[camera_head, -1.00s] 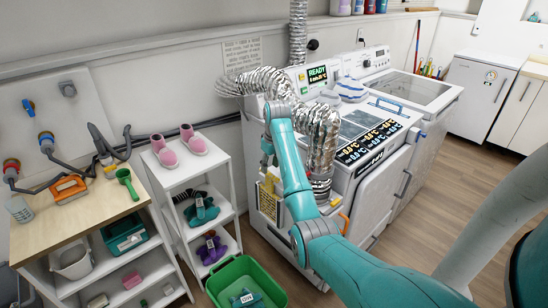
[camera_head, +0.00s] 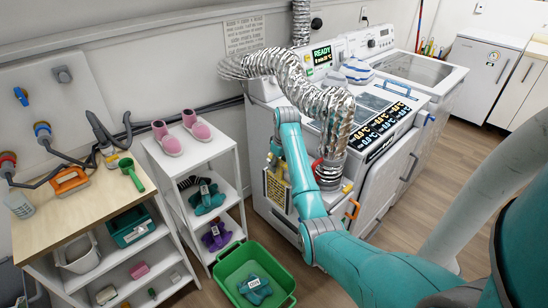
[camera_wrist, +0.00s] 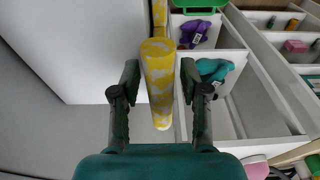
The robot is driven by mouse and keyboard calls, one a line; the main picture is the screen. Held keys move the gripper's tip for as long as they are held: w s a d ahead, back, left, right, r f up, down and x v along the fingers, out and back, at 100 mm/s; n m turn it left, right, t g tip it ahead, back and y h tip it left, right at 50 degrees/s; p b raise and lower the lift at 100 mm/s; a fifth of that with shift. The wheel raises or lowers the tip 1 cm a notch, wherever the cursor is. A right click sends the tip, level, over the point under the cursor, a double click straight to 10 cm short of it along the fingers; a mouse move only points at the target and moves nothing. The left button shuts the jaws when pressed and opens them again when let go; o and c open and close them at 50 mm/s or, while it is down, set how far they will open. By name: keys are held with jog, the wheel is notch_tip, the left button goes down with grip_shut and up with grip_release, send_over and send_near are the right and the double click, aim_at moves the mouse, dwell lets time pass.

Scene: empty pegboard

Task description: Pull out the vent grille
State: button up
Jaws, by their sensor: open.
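I cannot make out a vent grille for certain. A slotted panel with a yellow label (camera_head: 277,189) is on the near side of the white dryer (camera_head: 258,140), low beside my arm. In the wrist view a mottled yellow-and-white bar (camera_wrist: 159,75) runs between the two fingers of my gripper (camera_wrist: 161,78). The fingers are open, one on each side of the bar, with visible gaps. In the head view my gripper is mostly hidden by my teal arm, near the dryer's side.
A silver flexible hose (camera_head: 338,115) arches over the dryer and hangs down close to my arm. A white shelf unit (camera_head: 208,158), a wood-topped table (camera_head: 70,215) and a green bin (camera_head: 284,268) stand to the left. Floor shows between bin and dryer.

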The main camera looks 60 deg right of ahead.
jog(key=shift+f, duration=0.25)
grip_shut()
dwell(0.3)
